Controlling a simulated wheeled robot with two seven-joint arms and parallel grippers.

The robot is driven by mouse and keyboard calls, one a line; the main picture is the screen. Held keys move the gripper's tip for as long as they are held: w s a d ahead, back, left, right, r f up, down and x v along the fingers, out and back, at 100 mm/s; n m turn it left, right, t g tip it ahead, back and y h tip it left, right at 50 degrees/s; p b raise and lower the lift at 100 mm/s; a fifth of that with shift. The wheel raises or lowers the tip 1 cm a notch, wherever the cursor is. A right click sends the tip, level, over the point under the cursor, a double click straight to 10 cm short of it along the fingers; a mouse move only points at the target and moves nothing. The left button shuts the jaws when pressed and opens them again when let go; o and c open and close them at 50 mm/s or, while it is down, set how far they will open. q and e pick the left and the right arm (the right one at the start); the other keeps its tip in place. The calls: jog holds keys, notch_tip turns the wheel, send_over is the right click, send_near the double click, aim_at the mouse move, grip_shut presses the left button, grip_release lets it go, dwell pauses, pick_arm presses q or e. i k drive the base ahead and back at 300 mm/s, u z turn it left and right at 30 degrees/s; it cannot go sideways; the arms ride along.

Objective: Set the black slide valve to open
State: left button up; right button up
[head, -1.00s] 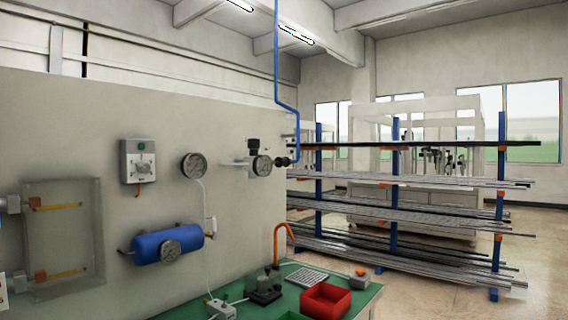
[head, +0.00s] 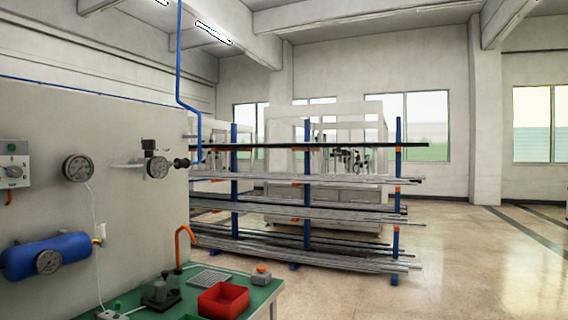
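A small black fitting (head: 181,163) sits at the right end of the wall-mounted air line, beside a round gauge (head: 157,166) and just left of the blue pipe's lower end. It may be the black slide valve, but it is too small to tell, and its setting cannot be read. A black-topped part (head: 149,146) stands above the gauge on the same line. Neither of my grippers is in view.
A green bench (head: 262,292) below carries a red bin (head: 223,301), a dark grey device (head: 160,293) and an orange hook-shaped tube (head: 179,240). A blue tank (head: 46,256) hangs on the panel wall. A bar rack (head: 308,190) stands behind. The floor at right is clear.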

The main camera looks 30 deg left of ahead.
aim_at(185, 162)
jog(key=z, duration=0.6)
jog(key=i, duration=2.25)
jog(key=u, duration=2.35)
